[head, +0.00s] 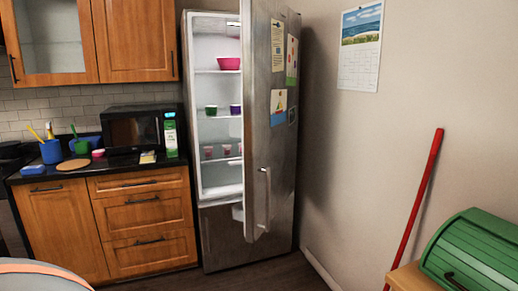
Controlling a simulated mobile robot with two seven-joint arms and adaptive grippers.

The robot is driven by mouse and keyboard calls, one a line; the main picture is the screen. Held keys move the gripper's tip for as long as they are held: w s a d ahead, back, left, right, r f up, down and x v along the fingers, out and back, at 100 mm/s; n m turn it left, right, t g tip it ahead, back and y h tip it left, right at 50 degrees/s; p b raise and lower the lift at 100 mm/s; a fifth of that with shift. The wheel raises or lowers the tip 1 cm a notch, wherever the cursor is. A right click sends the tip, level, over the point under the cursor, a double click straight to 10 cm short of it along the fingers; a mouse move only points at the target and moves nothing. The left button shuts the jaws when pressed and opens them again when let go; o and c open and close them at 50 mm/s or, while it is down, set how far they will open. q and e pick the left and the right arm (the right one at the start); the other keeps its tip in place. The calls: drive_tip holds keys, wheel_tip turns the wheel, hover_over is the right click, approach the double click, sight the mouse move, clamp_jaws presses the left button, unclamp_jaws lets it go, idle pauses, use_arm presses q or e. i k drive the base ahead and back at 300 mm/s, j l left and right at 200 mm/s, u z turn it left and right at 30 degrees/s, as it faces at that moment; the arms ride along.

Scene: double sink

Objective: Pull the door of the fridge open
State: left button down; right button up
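The fridge (246,226) stands against the back wall, to the right of the counter. Its tall steel door (258,150) is open and juts out toward me, hinged on the right. A long vertical handle (264,200) is on the door's lower part. The white inside (213,140) shows, with a pink bowl (228,63) on an upper shelf and small cups (211,110) on lower shelves. Papers (278,107) are stuck to the door. Neither gripper is in the head view, and nothing is seen touching the door.
A counter with wooden drawers (142,201) stands left of the fridge, bearing a microwave (132,130) and a carton (170,135). A red pole (418,205) leans on the right wall near a green bread box (474,252). A rounded grey edge (40,270) is at lower left. Floor before the fridge is clear.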

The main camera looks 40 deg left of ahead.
sight(270, 154)
drive_tip(key=i+j, duration=0.2)
drive_tip(key=j, duration=0.2)
drive_tip(key=i+j, duration=0.2)
drive_tip(key=j, duration=0.2)
drive_tip(key=i+j+u, duration=0.1)
drive_tip(key=j, duration=0.35)
drive_tip(key=i+j, duration=0.35)
